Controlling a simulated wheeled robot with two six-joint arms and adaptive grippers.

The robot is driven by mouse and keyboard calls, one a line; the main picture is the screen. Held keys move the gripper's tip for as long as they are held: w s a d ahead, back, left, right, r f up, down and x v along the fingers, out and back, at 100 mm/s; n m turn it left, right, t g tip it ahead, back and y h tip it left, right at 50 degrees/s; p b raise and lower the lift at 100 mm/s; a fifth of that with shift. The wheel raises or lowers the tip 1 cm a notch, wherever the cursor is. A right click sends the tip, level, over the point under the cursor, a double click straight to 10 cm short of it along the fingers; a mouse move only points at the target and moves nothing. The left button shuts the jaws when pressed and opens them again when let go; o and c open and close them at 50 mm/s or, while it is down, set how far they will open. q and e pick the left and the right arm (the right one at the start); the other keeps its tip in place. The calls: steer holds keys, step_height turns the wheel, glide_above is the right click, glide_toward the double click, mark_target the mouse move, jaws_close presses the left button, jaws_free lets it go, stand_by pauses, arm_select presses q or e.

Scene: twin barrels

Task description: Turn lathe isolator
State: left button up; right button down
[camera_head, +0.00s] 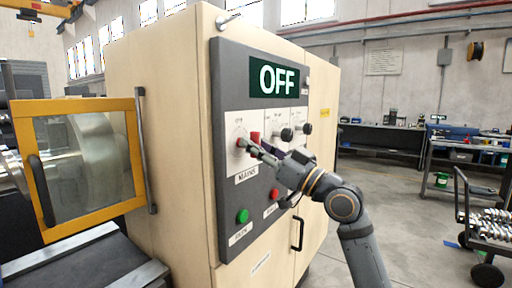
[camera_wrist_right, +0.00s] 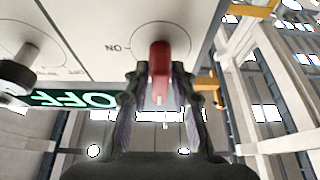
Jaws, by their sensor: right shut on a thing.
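The lathe isolator is a red handle (camera_head: 255,136) on a white dial plate above the MAINS label. In the right wrist view the red handle (camera_wrist_right: 160,62) stands out from a round dial, with "ON" printed beside it. My right gripper (camera_head: 250,147) is shut on this handle, one finger on each side; the fingers also show in the wrist view (camera_wrist_right: 158,88). They partly hide the handle in the head view. The display (camera_head: 274,80) above reads OFF in white on dark green. My left gripper is not in view.
Two black knobs (camera_head: 287,134) sit right of the isolator. A green button (camera_head: 242,216) and a red button (camera_head: 274,194) are below. A yellow-framed guard door (camera_head: 76,108) is at left. Workbenches (camera_head: 378,140) and a trolley (camera_head: 484,218) stand at right, with open floor between.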

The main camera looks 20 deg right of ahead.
steer(key=c, duration=1.3)
jaws_free()
steer(key=shift+v, duration=3.75)
steer(key=shift+f, duration=0.1)
